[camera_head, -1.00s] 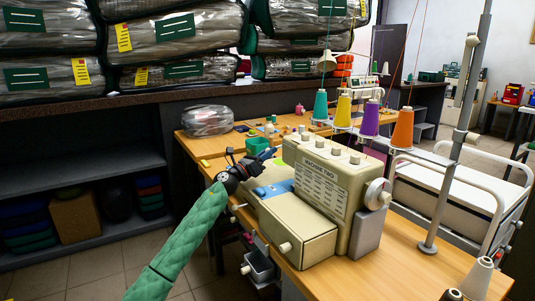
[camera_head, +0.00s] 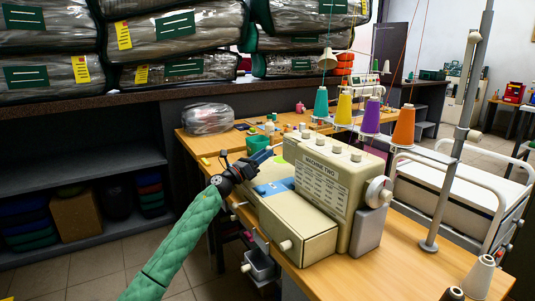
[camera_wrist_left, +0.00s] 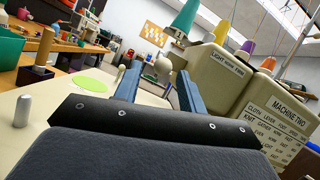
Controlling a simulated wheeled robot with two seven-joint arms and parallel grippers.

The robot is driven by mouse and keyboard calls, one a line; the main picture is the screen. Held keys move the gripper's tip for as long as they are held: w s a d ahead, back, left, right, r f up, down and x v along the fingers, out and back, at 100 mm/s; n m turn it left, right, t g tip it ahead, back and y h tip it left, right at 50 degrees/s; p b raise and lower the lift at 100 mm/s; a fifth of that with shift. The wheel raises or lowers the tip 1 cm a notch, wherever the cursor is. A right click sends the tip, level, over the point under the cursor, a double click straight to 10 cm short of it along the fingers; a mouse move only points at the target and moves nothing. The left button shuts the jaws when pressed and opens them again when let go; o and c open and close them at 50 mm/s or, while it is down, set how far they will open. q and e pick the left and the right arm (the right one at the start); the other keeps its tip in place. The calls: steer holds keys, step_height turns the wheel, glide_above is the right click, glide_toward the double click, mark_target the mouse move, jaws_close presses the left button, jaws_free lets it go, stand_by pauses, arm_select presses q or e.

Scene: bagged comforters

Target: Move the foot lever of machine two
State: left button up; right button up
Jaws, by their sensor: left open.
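Machine two (camera_head: 322,186) is a beige overlock machine on the wooden table, with a printed chart on its front and a handwheel at its right. It also shows in the left wrist view (camera_wrist_left: 217,72), where its chart (camera_wrist_left: 285,125) has cloth, lever and foot columns. My left gripper (camera_head: 268,155) is open and empty at the machine's left end, above its light blue plate (camera_head: 273,187). In the left wrist view its two blue fingers (camera_wrist_left: 158,85) point towards the machine head, apart from each other. My right gripper is out of view.
Thread cones, such as the orange one (camera_head: 403,126), stand above the machine. A metal pole (camera_head: 462,135) rises at the right. A green bin (camera_head: 257,144) and small items lie behind the gripper. A white-topped cart (camera_head: 455,193) stands beyond the table.

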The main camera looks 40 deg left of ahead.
arm_select(q)
steer(key=v, duration=0.4)
steer(key=shift+s+a+f, duration=0.1)
steer(key=shift+s+f, duration=0.1)
steer(key=shift+s, duration=0.2)
steer(key=shift+a+f, duration=0.1)
